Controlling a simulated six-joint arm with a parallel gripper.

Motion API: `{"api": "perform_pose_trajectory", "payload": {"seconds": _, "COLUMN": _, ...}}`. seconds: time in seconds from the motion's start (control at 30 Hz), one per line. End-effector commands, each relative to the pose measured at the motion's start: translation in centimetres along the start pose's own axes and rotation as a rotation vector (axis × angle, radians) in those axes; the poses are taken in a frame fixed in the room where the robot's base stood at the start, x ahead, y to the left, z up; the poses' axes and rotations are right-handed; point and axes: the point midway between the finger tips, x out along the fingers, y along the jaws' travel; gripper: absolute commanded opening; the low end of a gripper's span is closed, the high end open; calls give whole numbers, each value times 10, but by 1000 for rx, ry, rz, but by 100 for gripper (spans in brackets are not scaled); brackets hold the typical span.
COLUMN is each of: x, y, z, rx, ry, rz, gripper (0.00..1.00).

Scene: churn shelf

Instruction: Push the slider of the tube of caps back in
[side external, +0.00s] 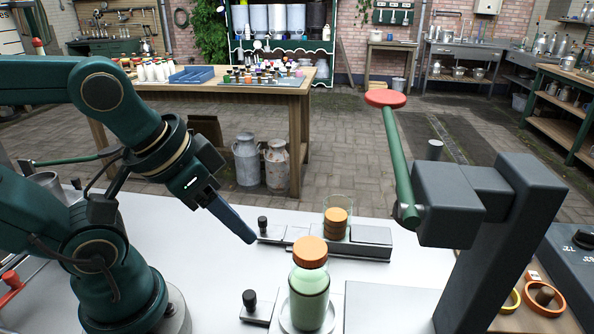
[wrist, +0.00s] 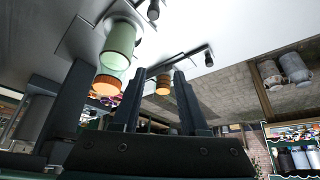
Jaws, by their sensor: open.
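The tube of caps (side external: 338,205) is a clear upright tube with orange caps stacked inside, standing on a grey block at the back of the white bench. Its slider (side external: 275,238) sticks out to the left of the block and carries a black knob (side external: 262,224). In the wrist view, the orange caps (wrist: 163,86) and a black knob (wrist: 208,59) show upside down. My gripper (side external: 250,239) points down and right, with its tip just left of the knob in the side view; contact cannot be told. The fingers (wrist: 159,73) are apart and empty in the wrist view.
A green bottle with an orange cap (side external: 310,285) stands on a round plate in front of the tube. Another black knob (side external: 250,299) is left of it. A grey press with a red-topped green lever (side external: 400,150) rises at right. White bench surface is free at left.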

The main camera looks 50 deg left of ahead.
Motion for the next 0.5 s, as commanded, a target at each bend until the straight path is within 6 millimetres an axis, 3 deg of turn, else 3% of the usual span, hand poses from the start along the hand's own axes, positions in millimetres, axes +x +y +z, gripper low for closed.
{"api": "perform_pose_trajectory", "payload": {"seconds": 0.03, "x": 0, "y": 0, "z": 2, "rx": -21, "ry": -10, "rz": 1, "gripper": 21}}
{"api": "perform_pose_trajectory", "payload": {"seconds": 0.1, "x": -4, "y": 2, "z": 1, "rx": -83, "ry": -19, "rz": 8, "gripper": 0}}
{"api": "perform_pose_trajectory", "payload": {"seconds": 0.27, "x": -19, "y": 3, "z": -20, "rx": -313, "ry": -71, "rz": 18, "gripper": 0}}
{"api": "perform_pose_trajectory", "payload": {"seconds": 0.5, "x": -20, "y": -22, "z": -63, "rx": -758, "ry": -212, "rz": -26, "gripper": 0}}
